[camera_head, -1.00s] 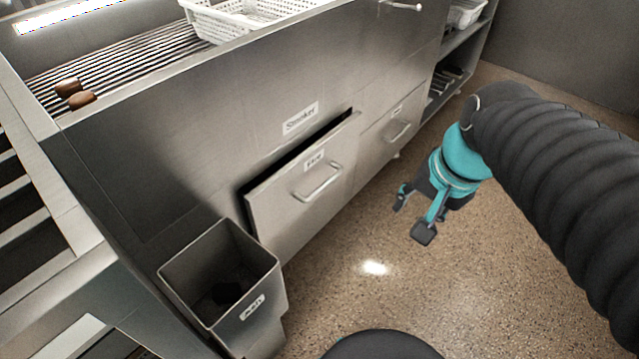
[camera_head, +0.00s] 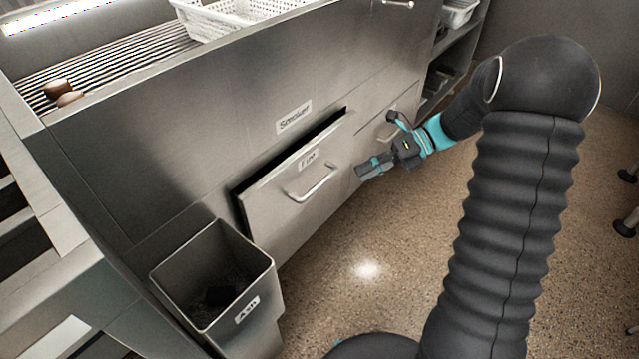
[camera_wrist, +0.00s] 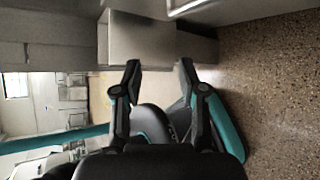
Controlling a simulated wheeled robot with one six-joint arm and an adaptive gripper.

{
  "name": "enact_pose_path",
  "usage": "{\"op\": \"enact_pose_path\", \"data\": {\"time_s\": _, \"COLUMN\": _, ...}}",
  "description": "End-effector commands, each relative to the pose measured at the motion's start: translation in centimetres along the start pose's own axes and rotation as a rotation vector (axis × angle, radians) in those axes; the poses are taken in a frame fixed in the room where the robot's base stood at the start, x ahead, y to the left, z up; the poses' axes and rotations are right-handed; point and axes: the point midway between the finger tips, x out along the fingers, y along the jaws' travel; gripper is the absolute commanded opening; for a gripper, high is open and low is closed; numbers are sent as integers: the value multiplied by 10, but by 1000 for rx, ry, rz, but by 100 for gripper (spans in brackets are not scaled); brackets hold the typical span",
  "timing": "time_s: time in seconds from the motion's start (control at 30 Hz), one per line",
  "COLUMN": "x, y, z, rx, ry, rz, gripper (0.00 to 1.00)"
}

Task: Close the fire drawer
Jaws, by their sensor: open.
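The fire drawer (camera_head: 285,205) is a steel front with a bar handle (camera_head: 314,186) and a small label. It stands partly out of the steel smoker cabinet (camera_head: 215,110), with a dark gap along its top edge. My gripper (camera_head: 375,143) is open and empty, to the right of the drawer front and apart from its handle. In the wrist view my two fingers (camera_wrist: 158,75) are spread with nothing between them. A steel drawer-like box (camera_wrist: 140,38) shows beyond them; I cannot tell which one it is.
A steel ash bin (camera_head: 222,285) stands left of the drawer, close to its front. A second closed drawer handle (camera_head: 388,132) is partly behind my gripper. A white perforated basket (camera_head: 230,18) sits on the grill above. The speckled floor (camera_head: 370,240) in front is clear.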

Motion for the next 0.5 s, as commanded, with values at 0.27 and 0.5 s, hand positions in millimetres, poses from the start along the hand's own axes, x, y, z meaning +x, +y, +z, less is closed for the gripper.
{"op": "enact_pose_path", "data": {"time_s": 0.27, "x": 2, "y": -73, "z": 11, "rx": 441, "ry": -127, "rz": 227, "gripper": 41}}
{"op": "enact_pose_path", "data": {"time_s": 0.5, "x": 4, "y": -95, "z": 14, "rx": 582, "ry": -157, "rz": 310, "gripper": 41}}
